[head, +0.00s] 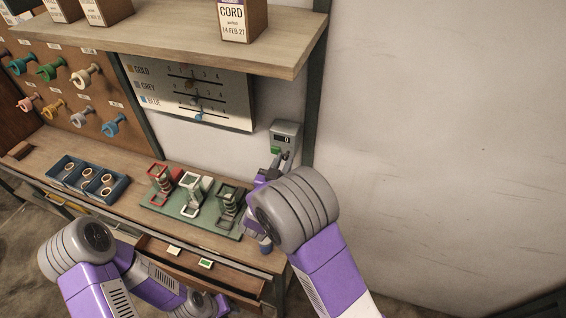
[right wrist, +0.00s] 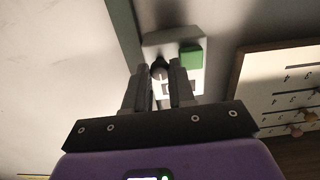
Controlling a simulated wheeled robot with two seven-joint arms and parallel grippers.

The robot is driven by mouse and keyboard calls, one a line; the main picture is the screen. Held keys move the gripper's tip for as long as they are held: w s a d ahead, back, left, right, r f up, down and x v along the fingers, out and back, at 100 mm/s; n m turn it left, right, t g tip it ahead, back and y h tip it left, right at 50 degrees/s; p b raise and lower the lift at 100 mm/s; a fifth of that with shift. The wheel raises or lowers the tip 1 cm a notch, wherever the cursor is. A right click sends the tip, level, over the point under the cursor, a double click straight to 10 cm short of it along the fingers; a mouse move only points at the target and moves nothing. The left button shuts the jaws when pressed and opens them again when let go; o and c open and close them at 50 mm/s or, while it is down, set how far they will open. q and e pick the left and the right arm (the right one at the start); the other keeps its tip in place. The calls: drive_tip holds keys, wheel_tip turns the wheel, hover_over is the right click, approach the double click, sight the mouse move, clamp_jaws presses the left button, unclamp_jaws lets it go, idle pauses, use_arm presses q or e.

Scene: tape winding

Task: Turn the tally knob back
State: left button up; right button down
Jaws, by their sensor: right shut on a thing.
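The tally counter (head: 286,132) is a grey box on the wall post below the shelf's right end, with a small dark display and a green button (head: 275,150). The display seems to show a 0, too small to be sure. In the right wrist view the counter (right wrist: 155,42) shows turned, with its green button (right wrist: 191,56) and the dark tally knob (right wrist: 159,67). My right gripper (right wrist: 168,72) is shut on the knob; in the head view the gripper (head: 279,163) covers it. My left arm is at the lower left; its fingers do not show.
A green board (head: 190,228) with coloured winding frames stands on the bench, left of my right arm. A blue tray (head: 88,180) holds rings. A drawer (head: 190,258) is open in front. The shelf (head: 180,35) overhangs above. The right wall is bare.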

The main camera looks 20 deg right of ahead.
drive_tip(key=c, duration=1)
unclamp_jaws()
drive_tip(key=shift+o, duration=0.2)
drive_tip(key=shift+s+a, duration=0.1)
drive_tip(key=v, duration=0.7)
drive_tip(key=shift+s+b, duration=0.2)
drive_tip(key=shift+b, duration=0.1)
drive_tip(key=shift+a, duration=0.1)
